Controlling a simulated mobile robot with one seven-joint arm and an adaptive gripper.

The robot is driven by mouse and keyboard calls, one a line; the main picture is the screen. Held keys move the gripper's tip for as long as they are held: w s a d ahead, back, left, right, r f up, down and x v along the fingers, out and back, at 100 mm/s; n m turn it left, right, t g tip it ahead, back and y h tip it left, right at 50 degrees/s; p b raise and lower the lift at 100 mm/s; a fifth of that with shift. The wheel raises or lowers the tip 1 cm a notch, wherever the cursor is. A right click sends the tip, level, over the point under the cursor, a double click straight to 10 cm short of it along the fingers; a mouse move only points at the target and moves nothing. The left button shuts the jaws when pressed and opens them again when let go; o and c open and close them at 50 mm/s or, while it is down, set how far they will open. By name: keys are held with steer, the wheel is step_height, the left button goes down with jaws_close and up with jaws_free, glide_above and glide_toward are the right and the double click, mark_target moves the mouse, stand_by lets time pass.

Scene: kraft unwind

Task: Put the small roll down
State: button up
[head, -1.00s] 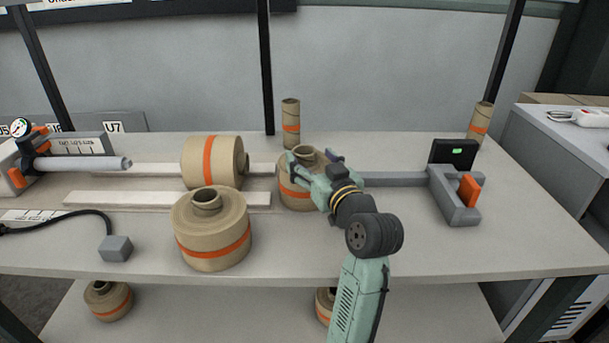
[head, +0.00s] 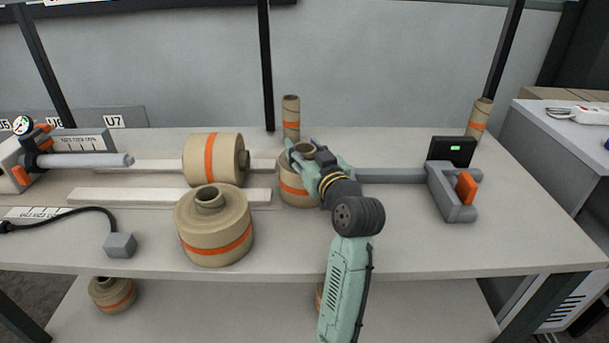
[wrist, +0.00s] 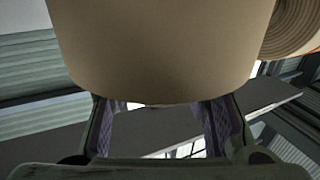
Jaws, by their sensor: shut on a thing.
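The small roll (head: 294,192), brown kraft with an orange band and a core standing up at its top, is upright near the middle of the bench. My gripper (head: 304,156) is shut on it at the upper part, and its fingers and wrist hide the roll's right side. In the wrist view a tan curved surface of the roll (wrist: 160,50) fills the top, with my gripper's purple-padded fingers (wrist: 163,125) at its lower edge. The roll's base looks at or very close to the bench top (head: 300,240); I cannot tell whether it touches.
A large roll (head: 213,232) stands at the front left, and another roll (head: 213,160) lies on its side behind it. A narrow upright roll (head: 291,118) stands behind the small roll. A grey bar with a bracket (head: 452,195) is to the right. The bench front right is clear.

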jaws_close()
stand_by(0.4)
steer(key=shift+r, duration=0.2)
